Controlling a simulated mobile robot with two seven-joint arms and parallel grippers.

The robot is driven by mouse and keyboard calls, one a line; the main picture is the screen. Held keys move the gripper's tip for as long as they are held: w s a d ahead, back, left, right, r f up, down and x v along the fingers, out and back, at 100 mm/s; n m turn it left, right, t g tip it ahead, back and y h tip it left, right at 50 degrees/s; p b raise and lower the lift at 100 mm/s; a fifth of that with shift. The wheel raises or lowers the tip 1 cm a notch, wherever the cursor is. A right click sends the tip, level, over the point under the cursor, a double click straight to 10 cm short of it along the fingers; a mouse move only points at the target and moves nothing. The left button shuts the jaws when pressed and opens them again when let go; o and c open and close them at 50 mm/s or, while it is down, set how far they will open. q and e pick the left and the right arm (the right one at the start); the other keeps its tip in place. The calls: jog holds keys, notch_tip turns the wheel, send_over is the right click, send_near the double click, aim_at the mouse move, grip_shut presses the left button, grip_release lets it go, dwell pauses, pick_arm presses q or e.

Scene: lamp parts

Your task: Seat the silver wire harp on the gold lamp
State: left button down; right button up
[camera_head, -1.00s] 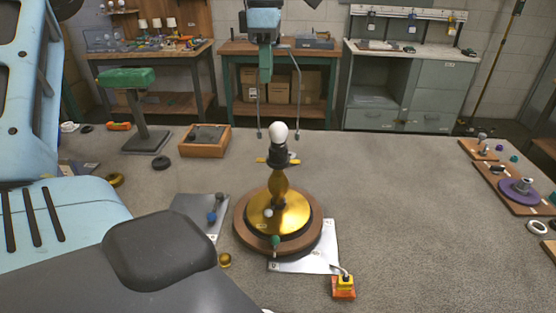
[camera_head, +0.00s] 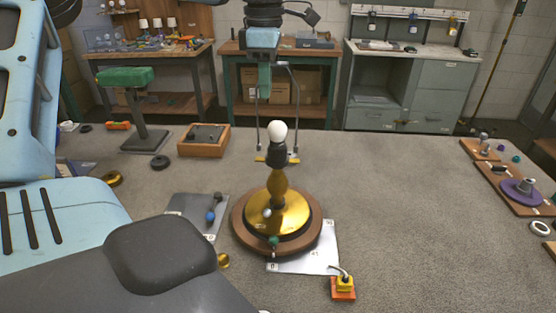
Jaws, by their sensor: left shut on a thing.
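The gold lamp (camera_head: 277,187) stands upright on its round wooden base, with a white bulb (camera_head: 276,132) in a black socket (camera_head: 277,153). Short gold arms (camera_head: 262,159) stick out on both sides below the socket. My left gripper (camera_head: 264,82) is above the bulb, shut on the top of the silver wire harp (camera_head: 296,118). The harp hangs upright, its two legs down on either side of the bulb in the picture. Their lower ends look close above the gold arms; I cannot tell whether they touch. The harp's top is partly hidden by the gripper. My right gripper is not in view.
A metal plate (camera_head: 310,258) lies under the lamp base, with a yellow-and-orange block (camera_head: 343,289) near it. A wooden tray (camera_head: 204,140) and a green-topped stand (camera_head: 137,110) are at left. Boards with parts (camera_head: 519,190) lie at right. The table between is clear.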

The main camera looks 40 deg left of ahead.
pick_arm(q)
jog(key=shift+f, duration=1.2)
dwell(2.2)
jog(key=c, duration=1.2)
grip_release()
jog(key=shift+c, duration=0.2)
notch_tip(320, 180, up, 8)
jog(key=shift+d+f+b, duration=0.1)
jog(key=shift+b, duration=0.3)
